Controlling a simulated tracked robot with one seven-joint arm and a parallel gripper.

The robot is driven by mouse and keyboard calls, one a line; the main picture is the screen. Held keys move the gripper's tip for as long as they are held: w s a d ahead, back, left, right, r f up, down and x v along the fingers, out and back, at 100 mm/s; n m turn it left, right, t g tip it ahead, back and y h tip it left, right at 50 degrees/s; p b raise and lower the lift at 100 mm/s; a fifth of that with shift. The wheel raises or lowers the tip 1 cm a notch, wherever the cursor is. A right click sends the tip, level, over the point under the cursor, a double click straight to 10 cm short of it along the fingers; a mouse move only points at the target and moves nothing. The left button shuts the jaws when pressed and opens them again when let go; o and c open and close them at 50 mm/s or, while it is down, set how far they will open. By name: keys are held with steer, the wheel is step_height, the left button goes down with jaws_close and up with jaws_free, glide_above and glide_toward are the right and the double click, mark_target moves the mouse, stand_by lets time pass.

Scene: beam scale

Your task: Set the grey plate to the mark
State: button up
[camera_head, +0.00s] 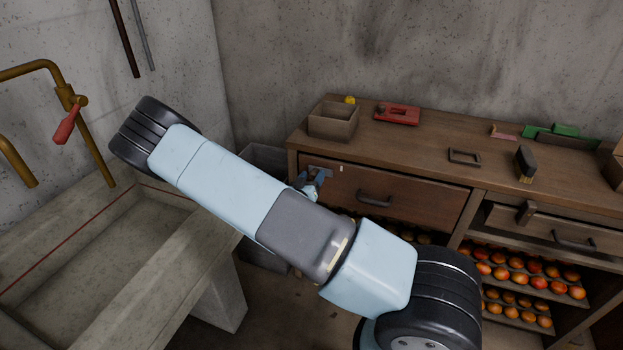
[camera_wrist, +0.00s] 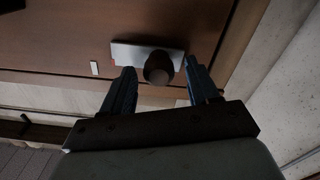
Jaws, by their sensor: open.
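The grey plate (camera_wrist: 125,55) is a flat light strip with a dark round knob (camera_wrist: 158,65), on the brown drawer front in the wrist view. A small white mark (camera_wrist: 94,68) is on the same front, left of the plate and apart from it. In the head view the mark (camera_head: 341,168) is just right of my gripper (camera_head: 317,177), which hides most of the plate. In the wrist view my gripper (camera_wrist: 160,68) is open, its fingers on either side of the knob. I cannot tell whether they touch it.
The drawer front (camera_head: 410,205) has a dark handle (camera_head: 375,200) to the right. The bench top holds an open box (camera_head: 333,121), a red item (camera_head: 398,114) and a dark block (camera_head: 524,163). A stone trough (camera_head: 85,245) stands at the left. Fruit fills racks below the right drawer.

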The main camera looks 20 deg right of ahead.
jaws_close()
stand_by(0.7)
